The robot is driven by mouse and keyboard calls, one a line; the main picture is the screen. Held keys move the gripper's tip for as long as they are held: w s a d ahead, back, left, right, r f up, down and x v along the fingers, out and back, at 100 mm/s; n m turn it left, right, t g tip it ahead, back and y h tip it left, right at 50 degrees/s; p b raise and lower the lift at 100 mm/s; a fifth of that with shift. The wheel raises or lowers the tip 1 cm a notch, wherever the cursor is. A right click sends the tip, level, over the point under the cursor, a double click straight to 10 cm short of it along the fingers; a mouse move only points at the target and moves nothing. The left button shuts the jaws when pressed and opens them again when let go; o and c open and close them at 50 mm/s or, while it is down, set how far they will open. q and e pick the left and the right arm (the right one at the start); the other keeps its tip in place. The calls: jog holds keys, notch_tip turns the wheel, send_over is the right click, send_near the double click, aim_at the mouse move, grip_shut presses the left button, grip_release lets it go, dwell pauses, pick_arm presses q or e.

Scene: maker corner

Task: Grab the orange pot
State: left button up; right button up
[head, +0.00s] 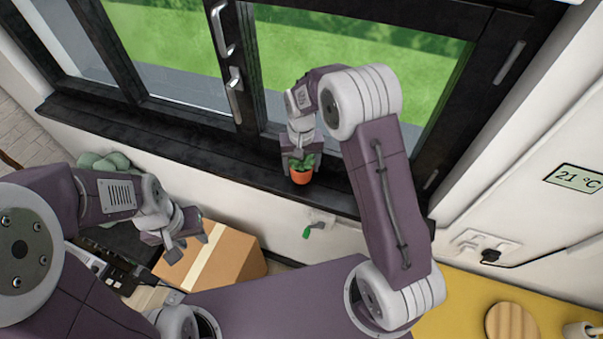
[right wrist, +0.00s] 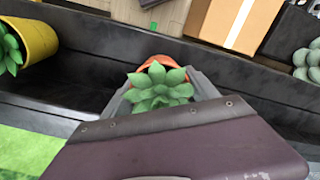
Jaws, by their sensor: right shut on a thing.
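The orange pot (head: 301,176) holds a green succulent and is at the dark window sill in the head view. In the right wrist view the orange pot (right wrist: 153,63) shows only its rim behind the succulent's leaves. My right gripper (head: 299,164) is shut on the orange pot, with a finger on each side of it. I cannot tell whether the pot touches the sill. My left gripper (head: 190,238) is over the cardboard box at the lower left, apart from the pot. Its fingers look spread, with nothing between them.
The dark window sill (head: 200,147) runs under the window. A yellow pot (right wrist: 36,42) with a plant is at the left in the right wrist view. A cardboard box (head: 235,255) stands below the sill. A green rounded plant (head: 100,163) is at the left.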

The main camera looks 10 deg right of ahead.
jog(key=s+d+r+b, duration=0.3)
jog(key=s+d+r, duration=0.3)
jog(key=s+r, duration=0.2)
jog(key=shift+s+b, duration=0.4)
jog(key=shift+s, duration=0.7)
jog(key=shift+f, duration=0.1)
